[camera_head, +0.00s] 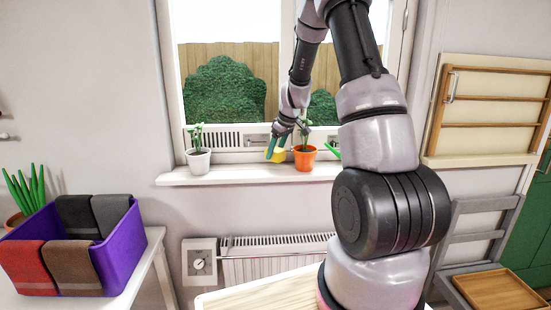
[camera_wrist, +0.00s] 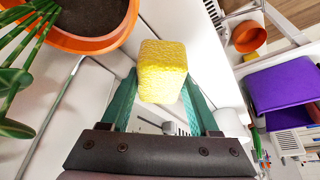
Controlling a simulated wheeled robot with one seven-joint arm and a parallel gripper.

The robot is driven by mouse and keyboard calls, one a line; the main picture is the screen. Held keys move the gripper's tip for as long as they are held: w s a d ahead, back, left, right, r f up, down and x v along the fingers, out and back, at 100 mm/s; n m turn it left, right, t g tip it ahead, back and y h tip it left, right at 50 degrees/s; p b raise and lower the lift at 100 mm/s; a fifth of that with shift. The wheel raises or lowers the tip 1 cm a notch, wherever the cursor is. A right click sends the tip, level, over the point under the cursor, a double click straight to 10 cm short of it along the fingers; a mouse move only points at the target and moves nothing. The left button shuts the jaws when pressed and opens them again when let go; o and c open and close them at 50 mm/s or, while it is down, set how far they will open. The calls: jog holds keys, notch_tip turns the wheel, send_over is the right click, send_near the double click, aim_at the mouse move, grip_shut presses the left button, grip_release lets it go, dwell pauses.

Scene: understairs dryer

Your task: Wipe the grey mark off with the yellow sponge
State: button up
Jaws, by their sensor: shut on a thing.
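The yellow sponge (camera_head: 279,155) is at the windowsill (camera_head: 235,176), just left of the orange pot. It also shows in the wrist view (camera_wrist: 162,65) as a rough yellow block. My gripper (camera_wrist: 159,88) is shut on it, with a green finger on each side. In the head view my gripper (camera_head: 275,147) is small and far off, above the sill. I cannot tell whether the sponge touches the sill. I cannot make out the grey mark in either view; the sponge or gripper may hide it.
An orange pot (camera_head: 304,157) with a plant stands close right of my gripper. A white pot (camera_head: 199,161) with a plant stands further left on the sill. The window is behind. A purple bin (camera_head: 122,255) with cloths is at lower left, a radiator (camera_head: 275,262) below.

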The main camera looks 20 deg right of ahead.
jog(key=shift+a+r, duration=0.1)
jog(key=shift+r, duration=2.3)
